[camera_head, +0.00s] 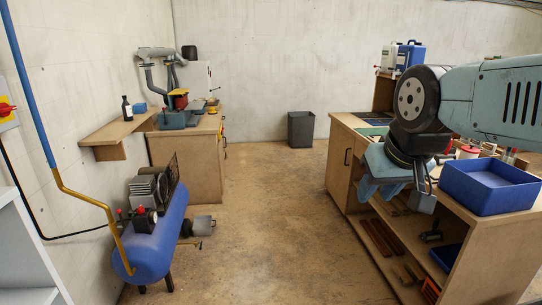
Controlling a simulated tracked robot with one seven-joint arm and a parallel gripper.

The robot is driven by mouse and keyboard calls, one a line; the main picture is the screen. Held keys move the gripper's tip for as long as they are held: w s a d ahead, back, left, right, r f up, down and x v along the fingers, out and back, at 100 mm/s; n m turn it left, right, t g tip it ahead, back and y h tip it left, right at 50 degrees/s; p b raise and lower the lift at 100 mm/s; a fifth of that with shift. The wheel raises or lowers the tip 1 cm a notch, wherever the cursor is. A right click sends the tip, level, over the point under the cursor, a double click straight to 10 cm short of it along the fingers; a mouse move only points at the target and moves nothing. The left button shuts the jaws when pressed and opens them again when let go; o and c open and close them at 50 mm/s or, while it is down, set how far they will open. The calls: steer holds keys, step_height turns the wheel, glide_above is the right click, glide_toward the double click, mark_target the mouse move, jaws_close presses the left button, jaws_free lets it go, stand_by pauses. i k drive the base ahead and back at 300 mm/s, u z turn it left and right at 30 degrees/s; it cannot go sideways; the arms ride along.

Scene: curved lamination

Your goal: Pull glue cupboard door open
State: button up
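My gripper (396,197) hangs from the arm at the right, in front of the bench in the picture. Its two fingers look apart, with nothing seen between them. The handle is to the left of the gripper and they look apart.
A blue tray (490,187) stands on the right bench, above open shelves with wood strips (380,237). A blue compressor (155,240) is at the left, a wooden cabinet (190,168) with a machine behind it. A dark bin (301,129) stands by the back wall. The middle floor is clear.

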mark_target(340, 160)
steer(key=z, duration=0.2)
steer(key=i, duration=3.9)
steer(key=u, duration=0.15)
